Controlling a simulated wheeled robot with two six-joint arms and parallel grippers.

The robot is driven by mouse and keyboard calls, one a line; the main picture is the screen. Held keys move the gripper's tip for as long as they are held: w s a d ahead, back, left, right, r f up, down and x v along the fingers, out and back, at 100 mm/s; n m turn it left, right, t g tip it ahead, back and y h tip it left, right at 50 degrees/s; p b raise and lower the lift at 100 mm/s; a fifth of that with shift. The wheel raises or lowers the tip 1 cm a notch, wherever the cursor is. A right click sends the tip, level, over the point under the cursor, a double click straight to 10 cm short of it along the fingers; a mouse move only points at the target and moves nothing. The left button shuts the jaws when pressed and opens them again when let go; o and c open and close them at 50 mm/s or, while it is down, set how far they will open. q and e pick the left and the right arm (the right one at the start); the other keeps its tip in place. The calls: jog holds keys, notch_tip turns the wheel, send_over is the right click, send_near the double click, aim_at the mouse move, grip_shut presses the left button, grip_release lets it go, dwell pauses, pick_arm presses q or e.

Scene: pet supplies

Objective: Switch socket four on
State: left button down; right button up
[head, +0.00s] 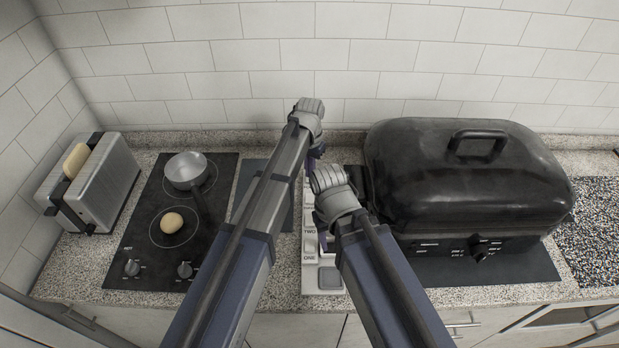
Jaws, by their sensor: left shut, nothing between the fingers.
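A white power strip (311,277) lies on the counter in the middle, running away from me. The labels ONE and TWO can be read near its front end, beside rocker switches. The far part, with socket four, is mostly hidden behind my arms, so I cannot see how its switch stands. My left gripper (314,157) points down over the far part of the strip, shut and empty; I cannot tell whether it touches. My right gripper (326,238) points down over the strip near TWO, mostly hidden by its own wrist.
A black roaster (465,185) stands close on the right of the strip. On the left are a black hob (140,235) with a saucepan (186,171) and a round tan item (171,222), and a toaster (95,185) holding bread. A tiled wall closes the back.

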pick_arm(q)
jog(key=shift+f+b, duration=0.95)
pick_arm(e)
jog(key=shift+f, duration=0.9)
pick_arm(q)
jog(key=shift+r, duration=0.1)
notch_tip(320, 180, up, 7)
jog(key=p, duration=0.7)
pick_arm(e)
notch_tip(320, 180, up, 7)
pick_arm(q)
jog(key=shift+s, duration=0.15)
pick_arm(e)
notch_tip(320, 180, down, 4)
jog(key=b, duration=0.3)
jog(key=shift+s+r+b, duration=0.1)
jog(key=shift+r+b, duration=0.1)
jog(key=shift+b, duration=0.1)
pick_arm(q)
jog(key=s+a+f+n, duration=0.1)
jog(key=s+a, duration=0.2)
jog(key=s, duration=0.8)
jog(key=s+a+f+n+y, duration=0.1)
jog(key=s+a+f, duration=0.1)
jog(key=s, duration=1)
jog(key=shift+s+a+f, duration=0.3)
jog(key=shift+a, duration=0.25)
jog(key=shift+s, duration=0.15)
